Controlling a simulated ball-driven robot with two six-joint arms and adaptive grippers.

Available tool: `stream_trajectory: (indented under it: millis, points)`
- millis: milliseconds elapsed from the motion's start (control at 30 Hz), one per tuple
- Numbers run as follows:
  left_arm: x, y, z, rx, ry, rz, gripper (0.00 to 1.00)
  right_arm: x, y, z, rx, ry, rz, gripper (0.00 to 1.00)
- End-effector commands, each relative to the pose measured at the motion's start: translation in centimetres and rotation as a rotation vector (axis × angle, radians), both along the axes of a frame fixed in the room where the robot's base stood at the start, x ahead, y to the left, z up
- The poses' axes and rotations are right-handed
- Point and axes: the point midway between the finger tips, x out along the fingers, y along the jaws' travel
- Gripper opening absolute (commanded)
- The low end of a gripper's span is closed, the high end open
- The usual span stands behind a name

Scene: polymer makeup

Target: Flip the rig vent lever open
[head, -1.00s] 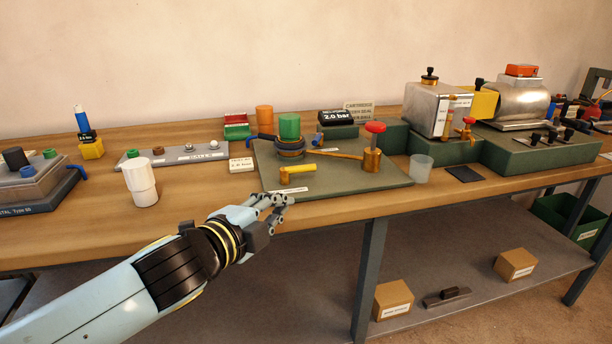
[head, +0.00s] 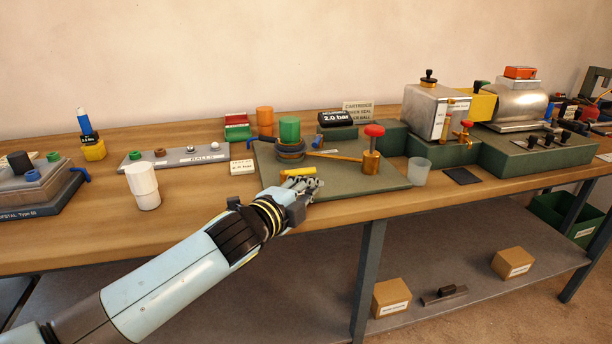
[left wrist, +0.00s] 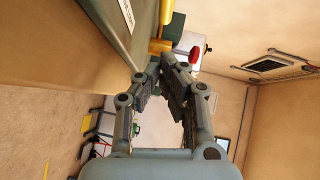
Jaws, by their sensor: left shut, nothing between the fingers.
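A yellow lever (head: 298,172) lies at the front edge of the green rig plate (head: 345,180) in the head view. No label I can read names it as the vent lever. My left gripper (head: 314,183) is shut and empty, close in front of the lever and over the plate's front edge. It partly hides the lever's base and the plate label; I cannot tell if it touches the lever. The left wrist view shows its fingers together (left wrist: 163,62). My right gripper is not in view.
On the plate stand a green-topped cylinder (head: 289,131), a brass post with a red knob (head: 372,155) and a thin brass bar. A clear cup (head: 418,170) stands right of the plate and a white cup (head: 142,186) left.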

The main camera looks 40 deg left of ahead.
Motion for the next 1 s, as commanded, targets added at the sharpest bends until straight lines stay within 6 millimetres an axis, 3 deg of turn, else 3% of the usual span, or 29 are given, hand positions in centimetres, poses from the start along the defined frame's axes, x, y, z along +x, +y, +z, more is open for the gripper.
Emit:
stream_trajectory:
  millis: [67,300,767,1000]
  points:
    - [1.5,0.3,-0.1,0.000,0.000,0.001,0.00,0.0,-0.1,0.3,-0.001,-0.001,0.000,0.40]
    - [3.2,2.6,-0.9,0.002,0.001,0.000,0.00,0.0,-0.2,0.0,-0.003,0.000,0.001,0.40]
    - [3.6,3.1,-1.0,0.000,0.001,0.001,0.00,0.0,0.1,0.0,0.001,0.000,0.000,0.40]
    - [3.8,3.0,-1.3,0.000,0.000,0.029,0.00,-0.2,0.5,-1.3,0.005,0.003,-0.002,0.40]
